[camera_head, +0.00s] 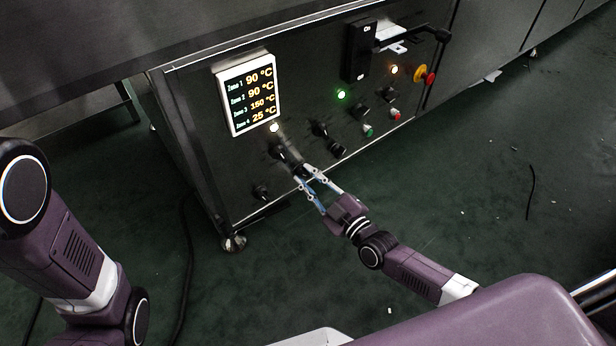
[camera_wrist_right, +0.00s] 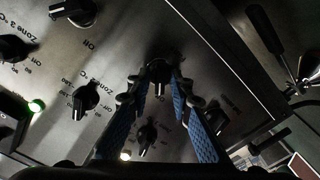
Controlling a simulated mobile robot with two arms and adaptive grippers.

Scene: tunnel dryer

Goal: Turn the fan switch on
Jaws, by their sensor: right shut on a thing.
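The dark control panel (camera_head: 225,165) carries several black rotary knobs. I cannot read a fan label, so I cannot tell which is the fan switch. My right gripper (camera_head: 302,175) reaches up to the lower part of the panel, its two blue-padded fingers shut on a black knob. In the right wrist view this gripped knob (camera_wrist_right: 158,73) sits between the fingertips. Its pointer setting is hard to read. Another knob (camera_head: 279,151) is just above it, under a lit white lamp (camera_head: 274,127). My left gripper is out of view; only part of its arm shows.
A temperature display (camera_head: 249,95) shows several zone readings. A green lamp (camera_head: 341,94) is lit. A black switch box (camera_head: 359,50), a red-and-yellow emergency button (camera_head: 425,76) and a handle (camera_head: 410,34) are at upper right. A knob (camera_head: 262,192) lies to the lower left.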

